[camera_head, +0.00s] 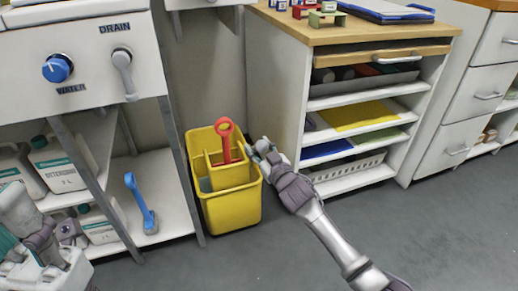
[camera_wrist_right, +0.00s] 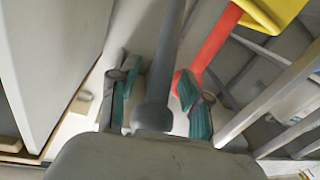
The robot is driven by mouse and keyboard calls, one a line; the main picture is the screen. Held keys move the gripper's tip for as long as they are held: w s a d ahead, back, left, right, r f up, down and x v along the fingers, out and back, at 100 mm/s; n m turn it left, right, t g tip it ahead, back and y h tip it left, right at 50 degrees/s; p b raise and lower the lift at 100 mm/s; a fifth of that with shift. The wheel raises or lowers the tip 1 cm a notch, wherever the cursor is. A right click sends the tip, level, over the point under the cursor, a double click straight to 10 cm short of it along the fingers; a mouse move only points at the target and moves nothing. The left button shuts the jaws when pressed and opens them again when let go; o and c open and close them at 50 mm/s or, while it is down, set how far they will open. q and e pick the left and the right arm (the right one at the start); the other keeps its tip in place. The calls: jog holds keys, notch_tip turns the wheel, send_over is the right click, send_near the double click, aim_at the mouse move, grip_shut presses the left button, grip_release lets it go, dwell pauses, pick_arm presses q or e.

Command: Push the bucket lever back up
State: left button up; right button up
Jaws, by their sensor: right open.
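The yellow bucket (camera_head: 231,207) stands on the floor beside the white washing unit. Its red lever (camera_head: 226,143) rises from the inner yellow basket, nearly upright, with a ring-shaped top end. My right gripper (camera_head: 258,150) is just right of the lever, near the bucket's rim. In the right wrist view the gripper's teal-padded fingers (camera_wrist_right: 160,100) are apart. The red lever (camera_wrist_right: 212,48) reaches down to beside the right-hand finger there; I cannot tell whether they touch. The bucket's yellow edge (camera_wrist_right: 272,12) shows at the top. My left gripper (camera_head: 35,245) is at the lower left, partly cut off; its opening is unclear.
The washing unit (camera_head: 90,80) has a blue water knob (camera_head: 57,68) and a drain lever (camera_head: 124,75). Its lower shelf holds detergent bottles and a blue-handled brush (camera_head: 141,203). A shelf cabinet (camera_head: 275,90) stands close right of the bucket. The floor (camera_head: 270,255) in front is clear.

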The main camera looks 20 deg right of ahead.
grip_shut()
jog(key=shift+r, duration=0.1)
dwell(0.3)
